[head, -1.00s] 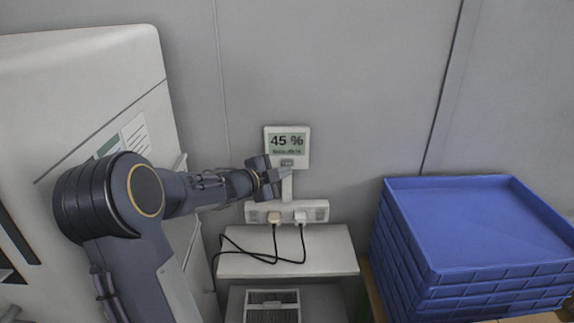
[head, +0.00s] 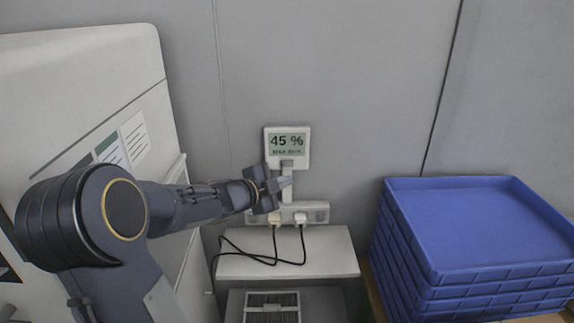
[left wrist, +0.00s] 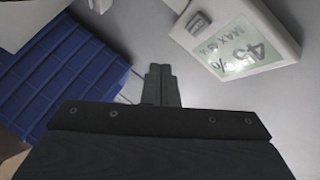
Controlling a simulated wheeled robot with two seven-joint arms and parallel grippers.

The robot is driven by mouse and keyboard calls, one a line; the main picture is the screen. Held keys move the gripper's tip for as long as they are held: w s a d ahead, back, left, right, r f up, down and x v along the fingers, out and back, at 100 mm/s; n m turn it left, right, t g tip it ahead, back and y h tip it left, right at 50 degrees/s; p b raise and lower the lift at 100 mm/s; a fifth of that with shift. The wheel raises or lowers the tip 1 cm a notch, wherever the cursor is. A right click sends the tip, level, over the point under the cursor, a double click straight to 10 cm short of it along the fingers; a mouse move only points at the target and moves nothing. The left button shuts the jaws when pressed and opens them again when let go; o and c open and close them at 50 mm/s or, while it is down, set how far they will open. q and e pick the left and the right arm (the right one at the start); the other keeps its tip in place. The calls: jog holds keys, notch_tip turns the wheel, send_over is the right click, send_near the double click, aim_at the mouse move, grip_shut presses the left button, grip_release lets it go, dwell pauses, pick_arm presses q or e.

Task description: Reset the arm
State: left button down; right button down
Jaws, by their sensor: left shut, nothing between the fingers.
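My left arm comes in from the left in the head view. Its gripper (head: 284,184) is in front of the wall display, just below the screen, and covers part of the post under it. The fingers are shut with nothing between them; they also show together in the left wrist view (left wrist: 161,84). The display (head: 287,147) is a white box reading 45 %. It also shows in the left wrist view (left wrist: 235,40), turned, up and to the right of the fingertips. I cannot tell whether the fingers touch the post. My right gripper is not in view.
A white power strip (head: 318,210) with two plugs and black cables sits below the display, above a white shelf (head: 330,262). A stack of blue crates (head: 480,225) stands at the right. A large white cabinet (head: 85,85) stands at the left. The upper wall is clear.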

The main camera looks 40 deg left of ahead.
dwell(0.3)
pick_arm(q)
jog(key=s+d+f+n+g+h, duration=0.1)
jog(key=s+d+f+n+g, duration=0.1)
jog(key=s+d, duration=0.5)
jog(key=s+d+f+n+g+h, duration=0.1)
jog(key=s+d+f+n+g, duration=0.2)
jog(key=s+d+n, duration=0.4)
jog(key=s+d+f+n+g, duration=0.2)
jog(key=s+d+n+g, duration=0.2)
jog(key=s+d, duration=0.4)
jog(key=s+n, duration=0.1)
jog(key=s, duration=0.3)
jog(key=shift+d+f+g+h, duration=0.3)
jog(key=shift+d+f+h, duration=0.1)
